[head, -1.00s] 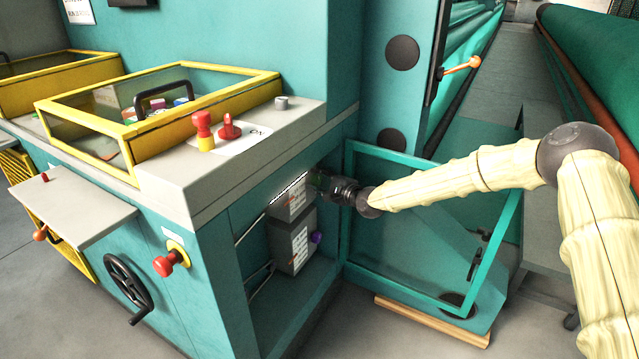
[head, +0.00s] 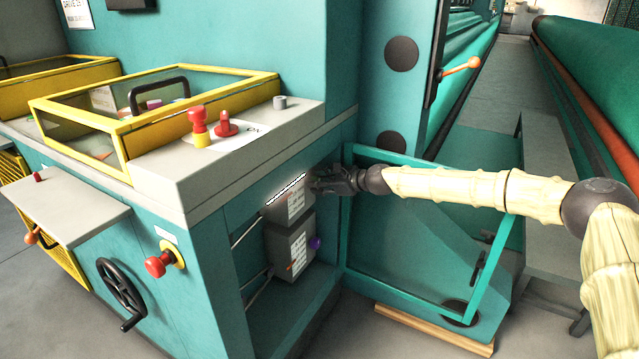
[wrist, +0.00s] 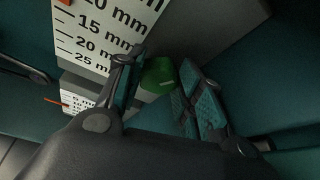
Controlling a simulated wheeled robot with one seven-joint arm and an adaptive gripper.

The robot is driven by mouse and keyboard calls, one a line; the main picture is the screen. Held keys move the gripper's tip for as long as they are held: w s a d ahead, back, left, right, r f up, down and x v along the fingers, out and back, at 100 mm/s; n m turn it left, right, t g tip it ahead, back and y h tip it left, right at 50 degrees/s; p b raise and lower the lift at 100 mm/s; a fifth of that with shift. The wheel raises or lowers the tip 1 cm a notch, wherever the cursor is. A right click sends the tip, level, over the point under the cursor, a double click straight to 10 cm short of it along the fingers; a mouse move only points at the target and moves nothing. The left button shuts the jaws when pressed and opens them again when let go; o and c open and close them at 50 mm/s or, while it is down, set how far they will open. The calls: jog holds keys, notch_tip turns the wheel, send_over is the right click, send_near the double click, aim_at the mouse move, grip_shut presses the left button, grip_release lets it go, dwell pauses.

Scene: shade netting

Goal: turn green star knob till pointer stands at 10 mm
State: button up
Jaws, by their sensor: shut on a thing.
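The green star knob (wrist: 158,75) sits between the fingers of my gripper (wrist: 165,92) in the wrist view, which is shut on it. In the head view my gripper (head: 325,182) is at the right side of the upper grey box (head: 289,200), and it hides the knob. The white scale (wrist: 90,35) on that box shows marks down to 25 mm. An orange-red pointer (wrist: 65,2) is cut off by the top of the wrist view, near the upper marks; its exact reading cannot be told.
A lower grey box (head: 290,250) has a purple knob (head: 315,243) and its own scale (wrist: 78,98) with an orange pointer (wrist: 55,101). The boxes sit in a teal recess. An open teal-framed door (head: 415,235) stands below and behind my arm.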

jog(key=shift+d+m+g, duration=0.1)
jog(key=shift+m+g, duration=0.2)
jog(key=shift+m, duration=0.1)
dwell(0.3)
jog(key=o, duration=0.7)
jog(key=shift+w, duration=0.1)
jog(key=shift+o, duration=0.2)
jog(key=v, duration=1.2)
jog(key=shift+f, duration=0.15)
